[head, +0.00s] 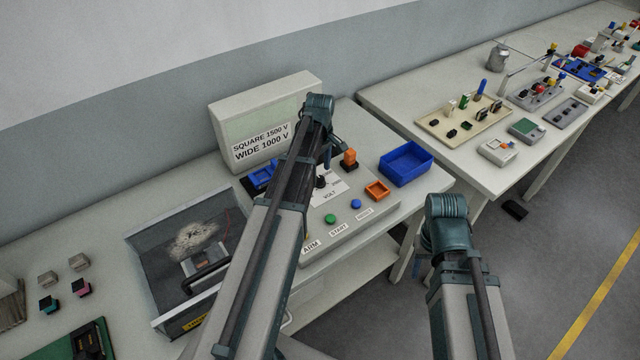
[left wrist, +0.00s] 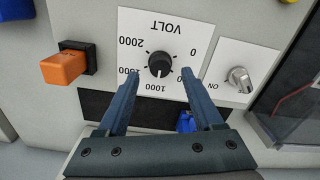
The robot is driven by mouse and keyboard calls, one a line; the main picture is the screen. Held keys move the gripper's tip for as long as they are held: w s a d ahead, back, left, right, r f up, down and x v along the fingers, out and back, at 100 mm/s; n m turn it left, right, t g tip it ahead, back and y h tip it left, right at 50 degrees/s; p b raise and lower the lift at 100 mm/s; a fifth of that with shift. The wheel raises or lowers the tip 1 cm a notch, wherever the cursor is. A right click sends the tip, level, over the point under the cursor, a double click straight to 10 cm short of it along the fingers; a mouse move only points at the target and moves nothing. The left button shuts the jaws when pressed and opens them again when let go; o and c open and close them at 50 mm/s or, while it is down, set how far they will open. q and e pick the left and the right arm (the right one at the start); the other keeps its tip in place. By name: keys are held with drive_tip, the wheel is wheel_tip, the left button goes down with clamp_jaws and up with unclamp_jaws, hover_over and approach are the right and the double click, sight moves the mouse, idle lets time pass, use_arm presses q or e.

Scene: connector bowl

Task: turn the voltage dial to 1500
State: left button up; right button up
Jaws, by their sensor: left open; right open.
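The voltage dial (left wrist: 159,64) is a black round knob on a white plate marked VOLT, upside down in the left wrist view. Its pale mark appears to point towards 1000, at the bottom. The 1500 label is partly covered by a fingertip. In the head view the dial (head: 320,182) shows beside my left arm. My left gripper (left wrist: 159,75) is open, with one finger to each side of the knob and visible gaps; it also shows in the head view (head: 329,148). My right gripper (head: 420,266) is low at the right, off the bench, its fingers mostly hidden.
An orange block (left wrist: 65,68) on a black base and an ON switch (left wrist: 239,79) flank the dial plate. A sign (head: 262,143) reads SQUARE 1500 V, WIDE 1000 V. A blue bin (head: 407,163), a green button (head: 330,218) and a blue button (head: 356,204) are nearby.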

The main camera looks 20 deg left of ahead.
sight(320, 178)
use_arm(q)
drive_tip(key=shift+f+b, duration=1.05)
drive_tip(key=shift+f, duration=0.55)
use_arm(e)
wheel_tip(320, 178, down, 3)
drive_tip(key=shift+f, duration=0.1)
use_arm(q)
clamp_jaws()
